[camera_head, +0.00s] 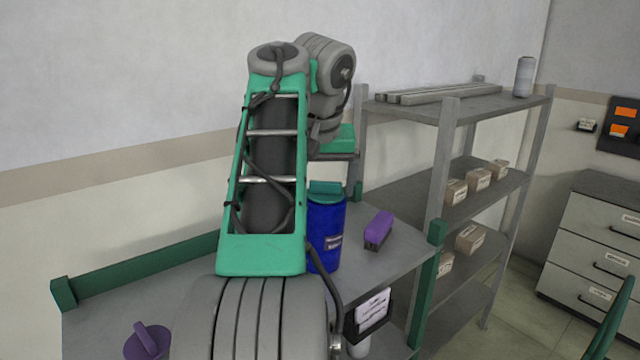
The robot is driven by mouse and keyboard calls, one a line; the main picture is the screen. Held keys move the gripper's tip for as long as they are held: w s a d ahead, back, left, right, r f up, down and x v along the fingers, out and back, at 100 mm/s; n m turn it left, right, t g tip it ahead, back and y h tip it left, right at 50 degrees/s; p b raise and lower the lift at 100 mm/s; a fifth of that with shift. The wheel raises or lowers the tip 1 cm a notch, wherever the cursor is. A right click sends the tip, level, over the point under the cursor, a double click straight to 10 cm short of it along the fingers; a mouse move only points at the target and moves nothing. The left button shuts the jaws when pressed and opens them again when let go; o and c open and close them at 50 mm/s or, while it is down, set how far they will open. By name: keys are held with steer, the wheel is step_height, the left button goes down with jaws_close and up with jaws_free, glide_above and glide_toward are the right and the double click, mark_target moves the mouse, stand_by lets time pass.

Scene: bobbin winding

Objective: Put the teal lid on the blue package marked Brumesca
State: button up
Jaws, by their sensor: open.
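The blue package (325,238) stands upright on the grey table, partly behind my arm. It carries a small dark label with pale print that is too small to read. The teal lid (326,189), with a raised grip, sits on top of the package and looks level; its exact seating is too small to tell. My gripper (335,156) is above and behind the lid in the picture, apart from it, with nothing seen in it. It is open; its fingertips are mostly hidden or hard to make out.
A purple brush-like block (379,230) lies right of the package. A purple lidded thing (148,342) stands at the front left. A green rim (150,264) edges the table's back. Grey shelves (450,108) with small boxes stand right; drawers (600,235) are farther right.

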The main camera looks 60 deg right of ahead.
steer(key=shift+f, duration=0.1)
steer(key=p+v, duration=0.5)
steer(key=v, duration=0.3)
steer(key=shift+p, duration=0.3)
